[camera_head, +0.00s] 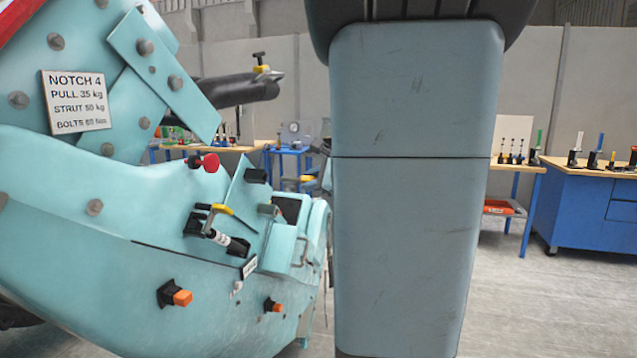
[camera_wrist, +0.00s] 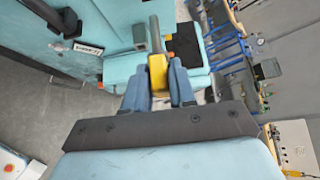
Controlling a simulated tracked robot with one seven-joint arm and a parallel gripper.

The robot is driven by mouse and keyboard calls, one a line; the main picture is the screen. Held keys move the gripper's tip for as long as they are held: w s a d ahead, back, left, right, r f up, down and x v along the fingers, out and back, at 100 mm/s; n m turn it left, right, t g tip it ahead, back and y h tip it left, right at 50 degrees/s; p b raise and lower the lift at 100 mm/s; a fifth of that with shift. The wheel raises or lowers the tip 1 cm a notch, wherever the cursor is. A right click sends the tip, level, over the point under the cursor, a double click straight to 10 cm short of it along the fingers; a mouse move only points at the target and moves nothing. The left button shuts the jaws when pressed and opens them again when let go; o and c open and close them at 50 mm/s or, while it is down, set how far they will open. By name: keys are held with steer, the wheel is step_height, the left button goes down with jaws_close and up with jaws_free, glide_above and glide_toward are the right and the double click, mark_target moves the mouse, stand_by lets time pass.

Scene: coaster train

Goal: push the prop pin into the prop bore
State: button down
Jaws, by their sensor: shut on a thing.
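In the wrist view my gripper (camera_wrist: 158,88) is shut on a yellow block with a grey rod reaching away from it, which looks like the prop pin (camera_wrist: 157,72). The rod lies over a teal part of the coaster car (camera_wrist: 122,68). I cannot make out the prop bore, nor tell whether the rod's far end touches or enters anything. In the head view my arm covers most of the gripper's surroundings; a small yellow patch shows at the car's right end. The teal car (camera_head: 100,215) fills the left side there.
In the head view a dark bar (camera_head: 235,90) with a yellow-collared T-handle sticks out above the car. A yellow-handled lever (camera_head: 220,209), a red knob (camera_head: 210,163) and orange-tipped fittings (camera_head: 182,298) project from its side. A blue workbench (camera_head: 590,210) stands right; floor between is clear.

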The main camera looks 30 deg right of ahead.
mark_target(302, 178)
steer(key=shift+w+a, duration=1.15)
steer(key=shift+w, duration=0.25)
steer(key=shift+w+a+r, duration=0.1)
steer(key=shift+w+a, duration=0.85)
steer(key=shift+w, duration=0.25)
steer(key=shift+w+a, duration=0.9)
steer(key=shift+w, duration=0.25)
stand_by(1.9)
steer(key=c, duration=0.8)
jaws_free()
steer(key=shift+c, duration=0.2)
steer(key=v, duration=1.3)
steer(key=shift+s, duration=0.35)
steer(key=shift+r, duration=0.1)
